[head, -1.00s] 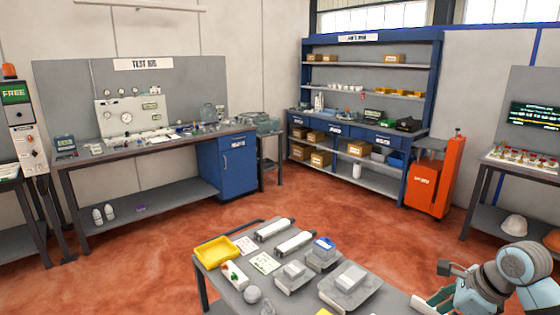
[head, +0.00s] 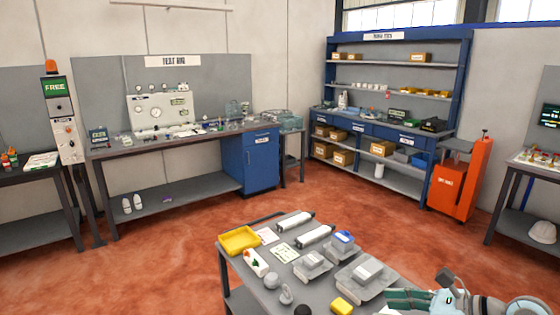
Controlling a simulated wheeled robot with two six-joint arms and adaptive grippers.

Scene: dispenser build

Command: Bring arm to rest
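My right arm comes in at the bottom right corner, and its gripper (head: 408,299) is low over the right end of the near grey table (head: 232,277). The gripper is small and partly cut by the bottom edge, so I cannot tell whether its fingers are open or shut, or whether anything is between them. My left gripper is out of view. On the table are a yellow tray (head: 239,240), two white cylinders (head: 295,222), several grey parts such as a block on a plate (head: 367,270), and a small yellow block (head: 342,305).
A test rig bench (head: 180,141) stands at the back left beside a FREE sign post (head: 60,110). A blue shelf unit (head: 455,90) and an orange cabinet (head: 462,180) are at the back right. The red floor between them and the near table is clear.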

